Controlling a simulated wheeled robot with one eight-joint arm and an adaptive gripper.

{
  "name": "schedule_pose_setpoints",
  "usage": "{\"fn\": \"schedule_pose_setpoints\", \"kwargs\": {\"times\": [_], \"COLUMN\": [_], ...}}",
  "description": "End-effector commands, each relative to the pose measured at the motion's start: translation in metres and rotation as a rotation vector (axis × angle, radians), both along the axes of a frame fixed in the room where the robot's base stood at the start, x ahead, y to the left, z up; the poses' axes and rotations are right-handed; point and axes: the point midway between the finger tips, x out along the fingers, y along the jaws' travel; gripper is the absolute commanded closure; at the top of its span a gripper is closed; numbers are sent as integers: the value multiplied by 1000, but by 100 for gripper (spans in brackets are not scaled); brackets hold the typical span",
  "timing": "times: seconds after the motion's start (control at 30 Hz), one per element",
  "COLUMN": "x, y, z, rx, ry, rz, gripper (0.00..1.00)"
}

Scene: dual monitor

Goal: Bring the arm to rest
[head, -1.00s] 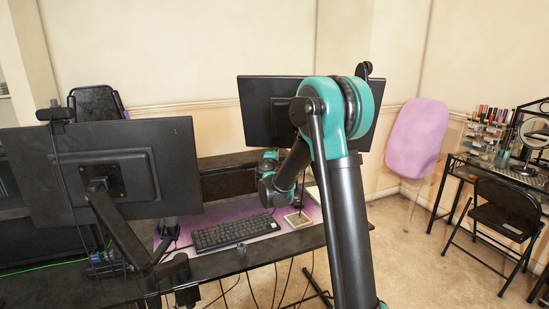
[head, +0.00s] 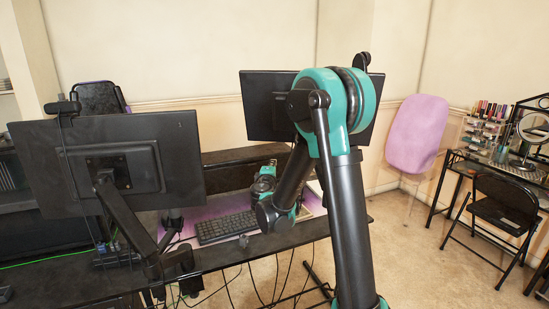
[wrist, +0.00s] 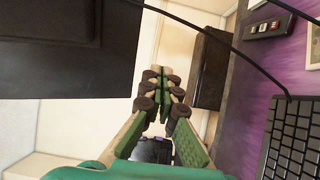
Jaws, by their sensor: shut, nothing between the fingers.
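My arm (head: 347,215) rises in the middle of the head view, bends at its teal elbow, and reaches down over the desk. Its wrist end is beside the keyboard (head: 228,227), above the purple mat; the fingertips cannot be made out there. In the wrist view my gripper (wrist: 161,78) has its green fingers together at the tips, with nothing between them. The keyboard also shows at the right of the wrist view (wrist: 292,140).
Two monitors, left (head: 110,165) and right (head: 256,105), stand on the dark desk (head: 85,262). The left monitor's arm is near. A pink board (head: 416,133), a chair (head: 503,213) and a vanity table (head: 477,170) are at the right. Open floor lies between desk and chair.

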Motion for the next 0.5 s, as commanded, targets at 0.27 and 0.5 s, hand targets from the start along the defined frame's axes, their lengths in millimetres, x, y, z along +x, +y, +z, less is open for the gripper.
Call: {"fn": "schedule_pose_setpoints", "kwargs": {"times": [0.27, 0.5], "x": [-23, -80], "y": [-7, -93], "z": [-7, -28], "rx": [29, 315], "ry": [12, 137], "rz": [-21, -219], "gripper": [100, 100]}}
